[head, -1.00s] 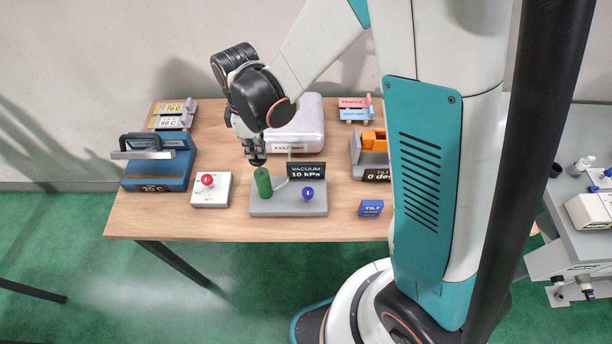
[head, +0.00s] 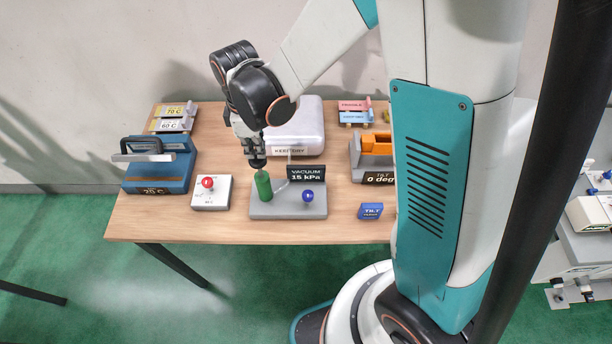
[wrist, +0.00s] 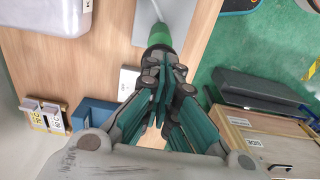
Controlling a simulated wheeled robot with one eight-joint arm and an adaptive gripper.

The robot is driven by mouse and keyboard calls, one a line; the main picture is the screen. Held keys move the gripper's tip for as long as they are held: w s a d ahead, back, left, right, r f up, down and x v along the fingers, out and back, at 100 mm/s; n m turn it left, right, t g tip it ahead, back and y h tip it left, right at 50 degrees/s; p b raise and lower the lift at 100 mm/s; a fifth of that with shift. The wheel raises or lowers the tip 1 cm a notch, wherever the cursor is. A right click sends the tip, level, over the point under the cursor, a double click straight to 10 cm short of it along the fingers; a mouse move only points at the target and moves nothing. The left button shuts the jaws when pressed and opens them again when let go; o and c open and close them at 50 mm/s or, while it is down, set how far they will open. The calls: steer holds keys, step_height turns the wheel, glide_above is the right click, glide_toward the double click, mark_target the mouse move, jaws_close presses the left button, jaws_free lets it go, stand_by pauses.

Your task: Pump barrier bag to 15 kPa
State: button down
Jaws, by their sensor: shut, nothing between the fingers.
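The vacuum pump is a grey base (head: 290,209) on the wooden table with a green upright cylinder (head: 264,186), a blue knob (head: 308,196) and a black display (head: 306,174) reading VACUUM 15 kPa. My gripper (head: 257,163) is shut and points down just above the green cylinder's top. In the wrist view, my gripper's fingers (wrist: 162,85) are together with the green cylinder (wrist: 159,38) just beyond them. I cannot tell whether the tips touch it.
A blue sealer-like device (head: 160,172) showing 20 C stands at left, beside a white box with a red button (head: 209,184). A grey and orange tilt device (head: 372,158) and a small blue TILT block (head: 370,211) are at right.

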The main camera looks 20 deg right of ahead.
steer(key=shift+r+p, duration=1.3)
steer(key=shift+r, duration=1.15)
steer(key=shift+d, duration=0.1)
